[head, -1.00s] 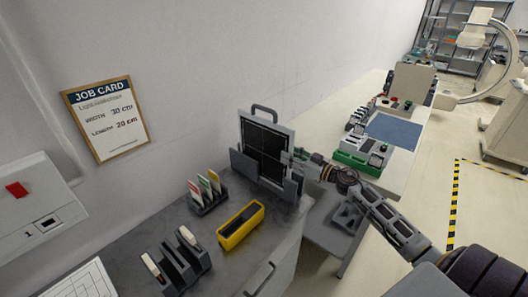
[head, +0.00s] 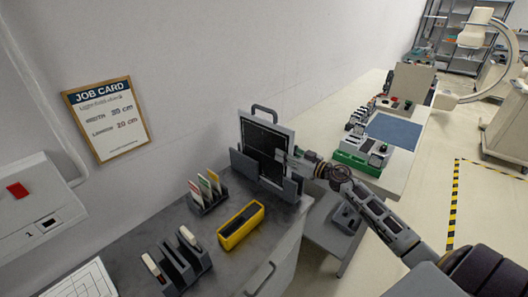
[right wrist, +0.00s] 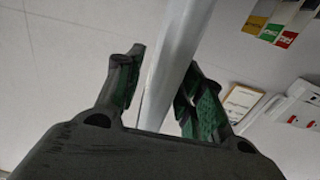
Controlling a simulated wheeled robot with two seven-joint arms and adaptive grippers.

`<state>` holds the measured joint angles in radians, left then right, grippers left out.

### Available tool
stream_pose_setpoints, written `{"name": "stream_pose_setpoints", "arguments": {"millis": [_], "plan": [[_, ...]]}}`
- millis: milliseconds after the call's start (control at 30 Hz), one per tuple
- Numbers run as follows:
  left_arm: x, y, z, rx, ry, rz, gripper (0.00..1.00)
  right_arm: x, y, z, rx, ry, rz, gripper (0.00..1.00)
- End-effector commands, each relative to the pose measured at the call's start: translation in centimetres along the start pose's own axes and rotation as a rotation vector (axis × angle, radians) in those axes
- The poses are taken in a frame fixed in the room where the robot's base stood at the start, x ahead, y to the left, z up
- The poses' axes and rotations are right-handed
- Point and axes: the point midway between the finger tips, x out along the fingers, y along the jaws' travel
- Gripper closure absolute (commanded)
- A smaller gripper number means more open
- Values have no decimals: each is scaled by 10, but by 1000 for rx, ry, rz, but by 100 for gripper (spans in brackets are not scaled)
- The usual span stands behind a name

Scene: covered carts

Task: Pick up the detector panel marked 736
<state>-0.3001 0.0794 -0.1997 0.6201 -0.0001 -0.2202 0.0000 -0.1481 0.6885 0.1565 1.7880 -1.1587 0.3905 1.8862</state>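A dark flat detector panel (head: 262,140) with a grey frame and a top handle stands upright in a grey holder (head: 245,165) on the dark counter. I cannot read a number on it. My right gripper (head: 286,157) is at the panel's right edge. In the right wrist view the panel's pale edge (right wrist: 178,60) runs between the two green-padded fingers of this gripper (right wrist: 165,92). The fingers are apart, with a gap beside the left one; contact on the right one is unclear. My left gripper is not in view.
Small coloured cards in a rack (head: 207,192), a yellow tray (head: 241,225) and a dark slotted rack (head: 178,262) stand on the counter. A job card (head: 107,118) hangs on the wall. A pale bench (head: 400,170) with devices is to the right.

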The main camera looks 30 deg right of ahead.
Motion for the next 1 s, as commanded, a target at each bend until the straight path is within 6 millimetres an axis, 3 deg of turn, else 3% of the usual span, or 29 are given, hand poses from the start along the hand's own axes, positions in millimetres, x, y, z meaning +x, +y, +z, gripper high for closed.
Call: {"name": "stream_pose_setpoints", "arguments": {"millis": [500, 1000], "plan": [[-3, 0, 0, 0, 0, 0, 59, 32, -1, -1, 0, 1, 1, 62], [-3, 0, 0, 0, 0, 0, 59, 36, -2, -1, 0, 0, 0, 62]]}}
